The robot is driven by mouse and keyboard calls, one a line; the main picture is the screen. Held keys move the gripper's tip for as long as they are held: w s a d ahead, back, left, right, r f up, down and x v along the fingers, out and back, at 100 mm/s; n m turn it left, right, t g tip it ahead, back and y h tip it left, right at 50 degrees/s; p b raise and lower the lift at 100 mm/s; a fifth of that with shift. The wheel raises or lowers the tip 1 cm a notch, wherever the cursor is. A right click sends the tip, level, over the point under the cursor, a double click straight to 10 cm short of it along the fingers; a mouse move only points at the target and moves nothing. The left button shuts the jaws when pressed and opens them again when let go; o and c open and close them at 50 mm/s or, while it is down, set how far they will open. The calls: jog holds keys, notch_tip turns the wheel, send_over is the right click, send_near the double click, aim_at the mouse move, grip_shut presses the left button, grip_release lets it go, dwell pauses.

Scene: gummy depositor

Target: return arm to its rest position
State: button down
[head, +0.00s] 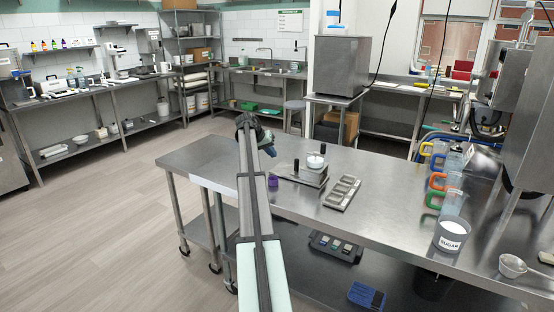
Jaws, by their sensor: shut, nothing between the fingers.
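My arm reaches up from the bottom middle of the head view, out over the left part of the steel table (385,222). My gripper (273,152) is at its far end, small and partly hidden by my own wrist. It is shut and empty, above the table's back left part. A small purple item (273,183) stands on the table just right of my arm. A flat metal device (300,173) with dark upright knobs and a small white bowl (315,160) on it is right of my gripper.
A metal mold tray (343,192) lies right of the device. Several jugs with coloured handles (437,182), a sugar container (451,236) and a metal scoop (514,265) stand at the right, near a large steel machine (526,120). The floor left of the table is clear.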

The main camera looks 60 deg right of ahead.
jog(key=shift+v, duration=0.8)
jog(key=s+a+f+n+g+h, duration=0.1)
jog(key=s+a+f+n+g, duration=0.25)
jog(key=a, duration=0.45)
jog(key=s+a+f+n+g+h, duration=0.1)
jog(key=s+a+f+n+g, duration=0.2)
jog(key=a, duration=0.6)
jog(key=w+a+f+n+t, duration=0.2)
jog(key=a+f+n+t, duration=0.1)
jog(key=a+f, duration=1.7)
jog(key=s+a+f+n+t+y, duration=0.1)
jog(key=s+a+f+n+y, duration=0.25)
jog(key=a+f, duration=1.4)
jog(key=s+a+f+y, duration=0.1)
jog(key=s+a+f, duration=0.4)
jog(key=s+a, duration=0.3)
jog(key=s+a+f+g+y, duration=0.1)
jog(key=s+a+f+y, duration=0.1)
jog(key=s+a+f, duration=0.3)
jog(key=s+a+f+y, duration=0.2)
jog(key=s+a+f, duration=0.3)
jog(key=s+a, duration=0.8)
jog(key=shift+f+n, duration=0.3)
